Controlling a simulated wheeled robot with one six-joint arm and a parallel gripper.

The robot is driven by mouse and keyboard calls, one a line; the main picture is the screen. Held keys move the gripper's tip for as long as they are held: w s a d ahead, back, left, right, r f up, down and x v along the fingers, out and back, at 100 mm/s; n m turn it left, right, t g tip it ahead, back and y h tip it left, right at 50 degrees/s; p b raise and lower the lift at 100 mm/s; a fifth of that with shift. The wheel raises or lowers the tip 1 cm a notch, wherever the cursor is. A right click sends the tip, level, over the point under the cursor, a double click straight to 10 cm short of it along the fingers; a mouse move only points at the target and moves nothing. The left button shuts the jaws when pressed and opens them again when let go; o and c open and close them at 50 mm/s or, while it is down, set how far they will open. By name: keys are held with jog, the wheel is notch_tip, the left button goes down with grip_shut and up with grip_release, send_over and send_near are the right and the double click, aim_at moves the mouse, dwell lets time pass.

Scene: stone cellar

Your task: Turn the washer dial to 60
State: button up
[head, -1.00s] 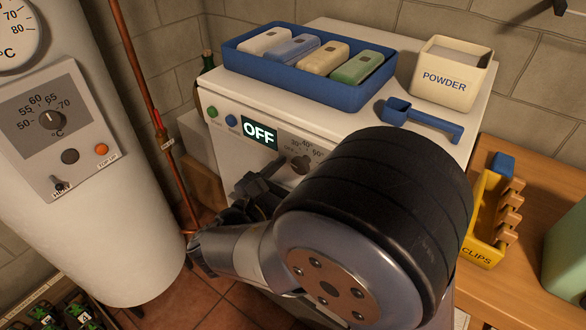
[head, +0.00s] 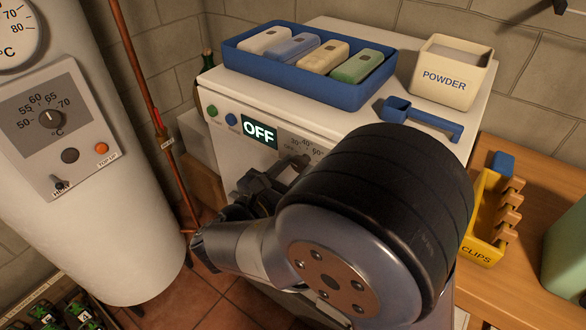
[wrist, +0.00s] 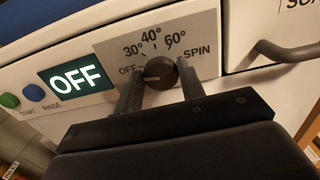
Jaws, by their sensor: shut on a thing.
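The washer (head: 330,45) is a white machine with a control panel on its front. Its dial (wrist: 160,72) is a dark round knob with a pale mark on its left side, pointing towards OFF. The scale around it reads OFF, 30°, 40°, 60° and SPIN in the wrist view. The display (wrist: 76,78) reads OFF; it also shows in the head view (head: 259,132). My gripper (wrist: 160,78) is shut on the dial, one finger on each side. In the head view my arm hides much of the washer front and most of the dial.
A blue tray (head: 262,77) of several soap bars, a powder box (head: 446,80) and a blue scoop (head: 428,122) sit on the washer. START and RINSE buttons are left of the display. A drawer handle (wrist: 287,52) is right of the dial. A boiler stands at the left.

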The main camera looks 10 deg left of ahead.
jog(key=shift+f+m+b, duration=0.1)
jog(key=shift+m+b, duration=0.2)
jog(key=shift+b, duration=0.05)
jog(key=shift+f+m+b, duration=0.1)
jog(key=shift+m+b, duration=0.8)
jog(key=m+b, duration=0.3)
jog(key=shift+d+f+m+b, duration=0.1)
jog(key=shift+m+b, duration=0.2)
jog(key=m+b, duration=0.6)
jog(key=b, duration=0.1)
jog(key=shift+s+d+f, duration=0.1)
jog(key=shift+f, duration=0.05)
jog(key=m+b, duration=0.6)
jog(key=b, duration=0.2)
jog(key=shift+f+m, duration=0.15)
jog(key=shift+m, duration=0.15)
jog(key=m+b, duration=0.3)
jog(key=shift+b, duration=0.35)
jog(key=shift+m+b, duration=0.95)
jog(key=shift+m, duration=0.05)
jog(key=shift+r, duration=0.25)
